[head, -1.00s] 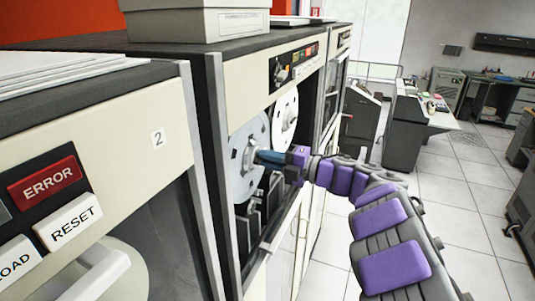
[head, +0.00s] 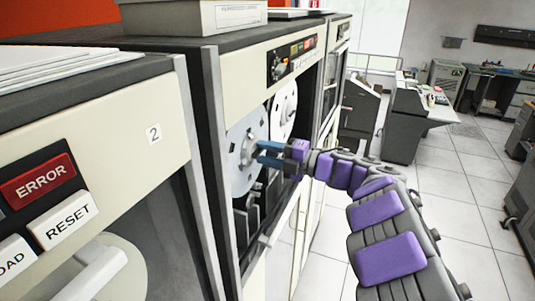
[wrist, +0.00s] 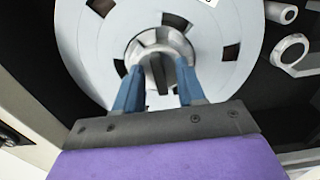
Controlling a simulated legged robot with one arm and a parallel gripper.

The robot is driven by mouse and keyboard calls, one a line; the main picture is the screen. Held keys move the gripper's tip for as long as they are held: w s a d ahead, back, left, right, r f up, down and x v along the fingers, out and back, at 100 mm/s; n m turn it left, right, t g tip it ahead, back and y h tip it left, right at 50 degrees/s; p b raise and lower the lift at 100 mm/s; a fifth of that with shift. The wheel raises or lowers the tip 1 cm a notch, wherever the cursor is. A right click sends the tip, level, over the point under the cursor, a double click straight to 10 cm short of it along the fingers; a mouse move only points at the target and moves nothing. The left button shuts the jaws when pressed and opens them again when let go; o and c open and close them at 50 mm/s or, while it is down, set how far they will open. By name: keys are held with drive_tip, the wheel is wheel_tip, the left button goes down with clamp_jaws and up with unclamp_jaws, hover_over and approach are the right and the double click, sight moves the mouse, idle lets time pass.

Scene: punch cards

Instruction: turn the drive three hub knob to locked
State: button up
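The tape drive (head: 205,130) beyond the cabinet labelled 2 has two pale reels. Its nearer reel (head: 238,150) faces my gripper and fills the top of the wrist view (wrist: 85,50). The hub knob (wrist: 158,72) at that reel's centre shows as a grey round part with a dark upright bar. My gripper (head: 259,152) is open in front of this hub. In the wrist view, its blue fingers (wrist: 158,85) are spread, one on each side of the knob. I cannot tell whether they touch it. In the head view the fingers partly hide the hub.
The second reel (head: 283,108) is just beyond, below a control panel (head: 292,59). Cabinet 2 (head: 120,150) stands close at the left, with ERROR and RESET buttons. A grey box (head: 190,15) sits on the drive's top.

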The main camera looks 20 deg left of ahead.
drive_tip(key=s+d, duration=0.1)
drive_tip(key=d, duration=1.6)
drive_tip(key=shift+s+d+b, duration=0.15)
drive_tip(key=shift+d+b, duration=0.05)
drive_tip(key=shift+b, duration=0.2)
